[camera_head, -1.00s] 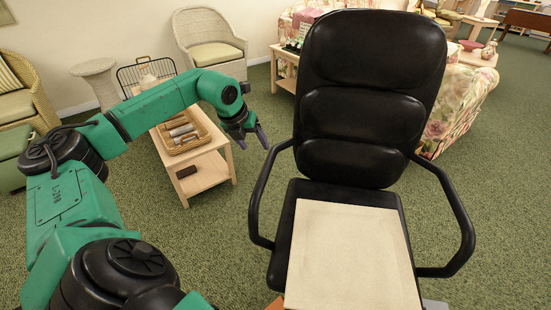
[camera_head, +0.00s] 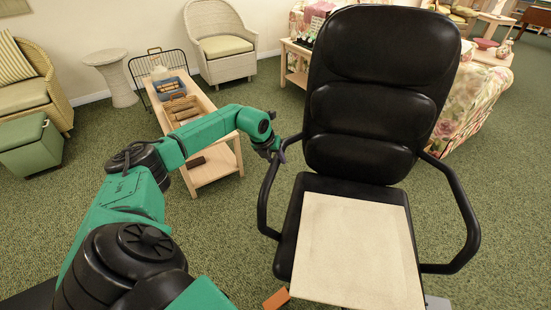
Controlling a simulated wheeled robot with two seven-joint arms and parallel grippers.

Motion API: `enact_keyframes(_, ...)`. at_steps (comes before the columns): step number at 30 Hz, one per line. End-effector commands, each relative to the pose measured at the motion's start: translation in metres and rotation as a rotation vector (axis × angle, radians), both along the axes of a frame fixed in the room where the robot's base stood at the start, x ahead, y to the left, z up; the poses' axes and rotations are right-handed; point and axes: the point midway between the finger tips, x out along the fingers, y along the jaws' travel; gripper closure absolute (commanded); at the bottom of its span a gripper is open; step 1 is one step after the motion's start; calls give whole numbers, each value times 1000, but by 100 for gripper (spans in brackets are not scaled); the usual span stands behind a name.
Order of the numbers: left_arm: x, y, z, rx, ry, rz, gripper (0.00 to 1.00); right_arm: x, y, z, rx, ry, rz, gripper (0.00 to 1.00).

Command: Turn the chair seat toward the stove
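The black chair (camera_head: 358,155) stands close in front of me. It has a padded black back, two looped black armrests and a pale cream panel (camera_head: 358,250) on its seat. The open front of the seat faces me. My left gripper (camera_head: 281,150) is at the upper end of the chair's left-hand armrest (camera_head: 266,195), against it or very near it. Its dark purple fingers overlap the armrest in the picture, so I cannot tell whether they are closed on it. My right gripper is out of view. I see no stove.
A low wooden table (camera_head: 213,166) with trays and rolls stands behind my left arm. A wicker chair (camera_head: 220,40), a round side table (camera_head: 113,78) and a green ottoman (camera_head: 30,145) are further back. A floral sofa (camera_head: 480,95) stands behind the chair. Green carpet is free at right.

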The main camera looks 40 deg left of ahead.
Motion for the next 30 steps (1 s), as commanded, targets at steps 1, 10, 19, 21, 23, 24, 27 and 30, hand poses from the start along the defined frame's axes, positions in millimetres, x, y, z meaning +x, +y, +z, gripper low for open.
enact_keyframes(1, 0, 0, 0, 0, 0, 0, 78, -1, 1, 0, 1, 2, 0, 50)
enact_keyframes(10, 0, 0, 1, 0, 0, 0, 100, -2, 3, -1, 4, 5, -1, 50)
enact_keyframes(19, 0, 0, 1, 0, 0, 1, 100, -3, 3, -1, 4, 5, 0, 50)
enact_keyframes(21, 0, 0, 1, 0, -1, 1, 100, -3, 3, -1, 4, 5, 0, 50)
enact_keyframes(23, 0, 0, 1, 0, -1, 1, 100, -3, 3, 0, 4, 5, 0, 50)
enact_keyframes(24, 0, 0, 1, 0, -1, 1, 100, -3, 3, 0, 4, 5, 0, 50)
enact_keyframes(27, 0, 0, 1, 0, -1, 1, 100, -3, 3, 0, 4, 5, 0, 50)
enact_keyframes(30, 0, 0, 1, 0, -1, 1, 100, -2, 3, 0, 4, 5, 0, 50)
